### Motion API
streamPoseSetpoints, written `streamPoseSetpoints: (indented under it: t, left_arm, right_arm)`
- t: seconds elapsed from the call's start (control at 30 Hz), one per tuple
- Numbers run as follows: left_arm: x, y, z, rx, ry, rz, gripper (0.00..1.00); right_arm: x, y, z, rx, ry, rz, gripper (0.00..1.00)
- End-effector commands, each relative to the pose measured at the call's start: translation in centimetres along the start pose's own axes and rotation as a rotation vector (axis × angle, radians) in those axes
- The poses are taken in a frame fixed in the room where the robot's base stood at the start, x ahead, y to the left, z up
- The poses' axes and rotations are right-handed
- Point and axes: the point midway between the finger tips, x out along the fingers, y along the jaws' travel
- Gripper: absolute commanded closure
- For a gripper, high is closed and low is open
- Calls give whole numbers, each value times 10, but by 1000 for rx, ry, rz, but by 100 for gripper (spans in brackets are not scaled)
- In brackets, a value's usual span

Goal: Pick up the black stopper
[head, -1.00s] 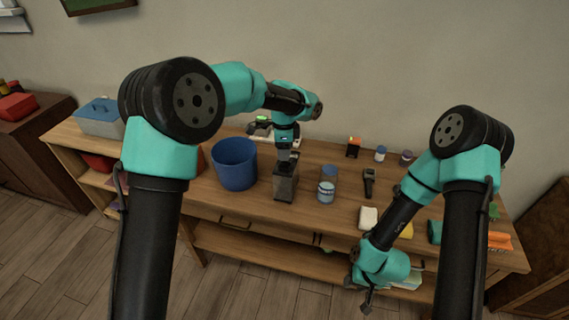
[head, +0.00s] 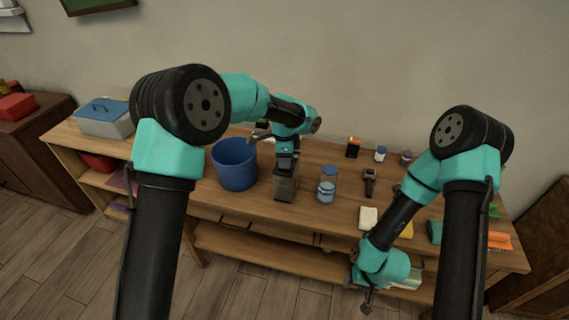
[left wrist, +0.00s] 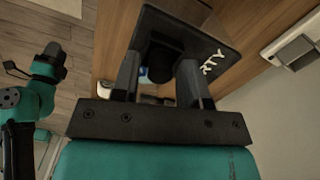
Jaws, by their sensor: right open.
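The black stopper (left wrist: 162,62) shows in the left wrist view as a dark round piece on a dark square-sided container with white lettering. The container (head: 285,188) stands upright on the wooden table in the head view. My left gripper (head: 286,164) points down right above it. In the left wrist view its fingers (left wrist: 158,75) stand on either side of the stopper; whether they touch it I cannot tell. In the head view the stopper is hidden by the gripper. My right gripper (head: 367,302) is open and empty, low in front of the table.
A blue bucket (head: 234,165) stands close to the left of the container. A blue-capped jar (head: 326,192) and a blue container (head: 329,172) stand close to its right. A black hand tool (head: 369,181) and a white block (head: 368,217) lie further right.

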Motion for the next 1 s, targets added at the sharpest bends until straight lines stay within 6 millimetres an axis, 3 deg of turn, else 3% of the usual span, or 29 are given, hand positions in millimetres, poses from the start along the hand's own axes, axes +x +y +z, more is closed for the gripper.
streamPoseSetpoints:
  t: [0.37, 0.73, 1.0]
  left_arm:
    - [0, 0, 0, 0, 0, 0, 96]
    - [-4, 0, 0, 0, 0, -1, 96]
    - [-27, -1, 0, -1, 0, -3, 96]
  right_arm:
    - [0, 0, 0, 0, 0, 0, 57]
    - [0, 0, 0, 0, 0, 0, 57]
    - [0, 0, 0, 0, 0, 0, 57]
